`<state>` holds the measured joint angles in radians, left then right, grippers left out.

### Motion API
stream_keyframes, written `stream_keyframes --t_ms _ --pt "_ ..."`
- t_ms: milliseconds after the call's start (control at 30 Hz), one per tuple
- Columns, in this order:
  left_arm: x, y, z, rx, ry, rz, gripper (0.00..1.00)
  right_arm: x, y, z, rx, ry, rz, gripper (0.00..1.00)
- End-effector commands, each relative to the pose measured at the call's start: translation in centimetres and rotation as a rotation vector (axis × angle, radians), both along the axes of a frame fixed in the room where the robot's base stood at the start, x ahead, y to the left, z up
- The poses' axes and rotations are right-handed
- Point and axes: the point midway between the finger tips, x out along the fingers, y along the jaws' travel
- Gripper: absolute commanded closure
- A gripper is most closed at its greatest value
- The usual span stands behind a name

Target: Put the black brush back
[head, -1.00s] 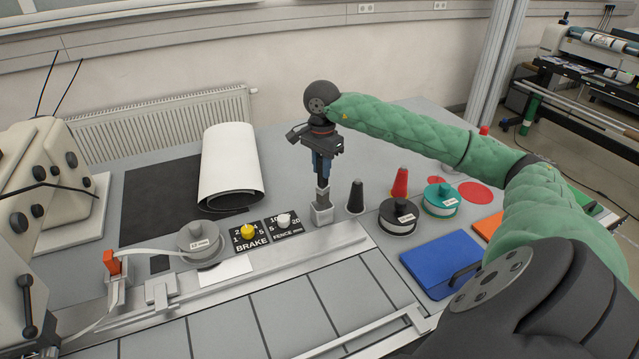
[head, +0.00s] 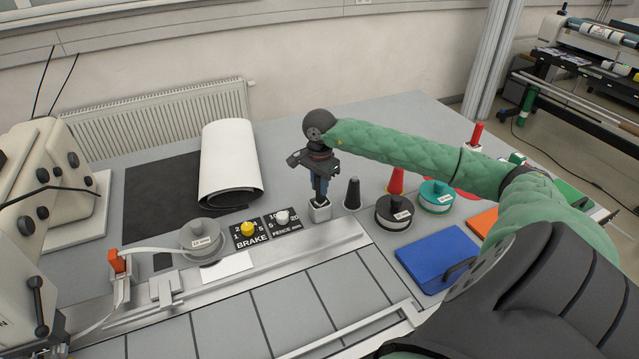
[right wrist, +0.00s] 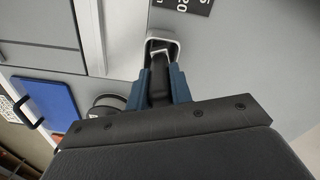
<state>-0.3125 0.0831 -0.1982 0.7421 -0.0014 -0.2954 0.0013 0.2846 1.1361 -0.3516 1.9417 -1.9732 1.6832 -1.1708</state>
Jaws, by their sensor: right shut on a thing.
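My right gripper (head: 320,195) points straight down, its blue fingers just above a small light-grey square holder (head: 320,211). In the right wrist view, the gripper (right wrist: 160,98) is shut on the black brush (right wrist: 158,84). The brush's far end reaches into the opening of the holder, whose pale rim (right wrist: 151,42) shows around it. In the head view the fingers and the holder hide most of the brush. How deep it sits, and whether it touches the bottom, I cannot tell. My left gripper is not in view.
A black cone (head: 352,194) stands close right of the holder, with a red cone (head: 396,181) and black spool (head: 394,213) beyond. The BRAKE and FENCE dials (head: 265,229) lie to the left. A blue pad (head: 436,256) lies front right.

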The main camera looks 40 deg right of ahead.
Motion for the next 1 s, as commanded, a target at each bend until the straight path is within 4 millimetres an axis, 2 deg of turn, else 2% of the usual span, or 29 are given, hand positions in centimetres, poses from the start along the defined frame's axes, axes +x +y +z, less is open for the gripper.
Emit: stream_keyframes --t_ms 367,400,500,967,1000 --pt "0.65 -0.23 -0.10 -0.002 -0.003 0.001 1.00 0.00 0.01 -0.23 0.000 0.000 0.000 1.00" --pt "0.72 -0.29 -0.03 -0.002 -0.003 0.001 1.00 0.00 0.01 -0.20 0.000 0.000 0.000 0.75" --pt "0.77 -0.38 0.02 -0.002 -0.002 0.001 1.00 0.00 0.02 -0.19 0.000 0.000 0.000 0.57" --pt "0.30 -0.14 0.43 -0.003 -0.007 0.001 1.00 -0.01 0.01 0.21 0.000 0.000 0.000 0.57" --pt "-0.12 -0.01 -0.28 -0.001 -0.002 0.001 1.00 0.04 -0.02 0.16 0.000 -0.001 0.000 0.57"
